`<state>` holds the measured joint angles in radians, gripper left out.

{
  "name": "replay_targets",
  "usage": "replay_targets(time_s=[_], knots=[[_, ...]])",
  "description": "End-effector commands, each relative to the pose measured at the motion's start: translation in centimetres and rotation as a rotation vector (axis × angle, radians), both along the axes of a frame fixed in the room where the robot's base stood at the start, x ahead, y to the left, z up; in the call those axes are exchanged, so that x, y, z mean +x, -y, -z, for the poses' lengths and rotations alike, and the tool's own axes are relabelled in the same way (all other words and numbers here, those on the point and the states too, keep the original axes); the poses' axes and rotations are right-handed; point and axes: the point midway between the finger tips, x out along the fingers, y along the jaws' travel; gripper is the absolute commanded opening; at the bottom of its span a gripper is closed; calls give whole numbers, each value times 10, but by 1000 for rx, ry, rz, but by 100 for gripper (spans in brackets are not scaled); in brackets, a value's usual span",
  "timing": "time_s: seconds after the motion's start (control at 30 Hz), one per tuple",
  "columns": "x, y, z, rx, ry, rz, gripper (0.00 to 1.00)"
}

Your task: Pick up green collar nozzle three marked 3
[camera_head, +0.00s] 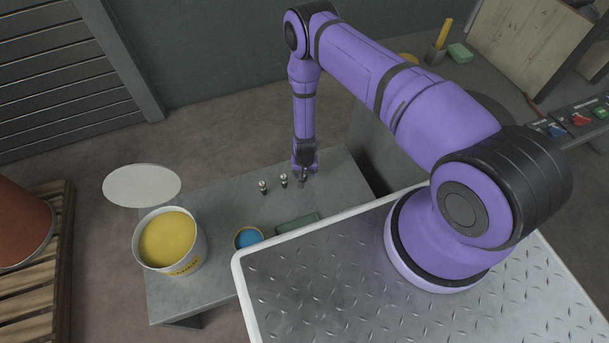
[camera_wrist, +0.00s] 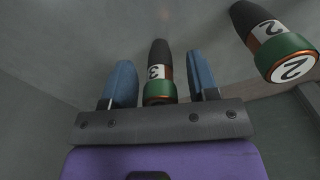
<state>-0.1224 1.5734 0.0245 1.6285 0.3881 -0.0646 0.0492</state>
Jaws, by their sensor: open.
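Nozzle three (camera_wrist: 157,72) shows in the wrist view with a dark tip, a white band marked 3 and a green collar. It lies between the two blue fingers of my gripper (camera_wrist: 162,85), with a visible gap on each side. My gripper is open, and its palm hides the near end of the nozzle. In the head view my gripper (camera_head: 304,176) is low over the right part of the grey bench (camera_head: 215,215), and I cannot make out nozzle three there. A nozzle marked 2 (camera_wrist: 280,45), also green collared, is to the right in the wrist view.
Two small nozzles, one on the left (camera_head: 263,187) and one nearer my gripper (camera_head: 284,180), stand on the bench. A bucket of yellow material (camera_head: 168,240), a bowl with blue contents (camera_head: 248,238) and a green block (camera_head: 297,224) are also there. The bench's middle is clear.

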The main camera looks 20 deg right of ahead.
Motion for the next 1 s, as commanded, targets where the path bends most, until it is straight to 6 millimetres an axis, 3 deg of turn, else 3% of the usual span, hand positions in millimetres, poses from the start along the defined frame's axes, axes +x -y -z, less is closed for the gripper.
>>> replay_targets(time_s=[0.2,0.43,0.77,1.0], knots=[[0,0,0,0,0,0,52],[0,0,0,0,0,0,0],[1,0,-2,0,1,0,0],[1,0,-17,1,1,-1,0]])
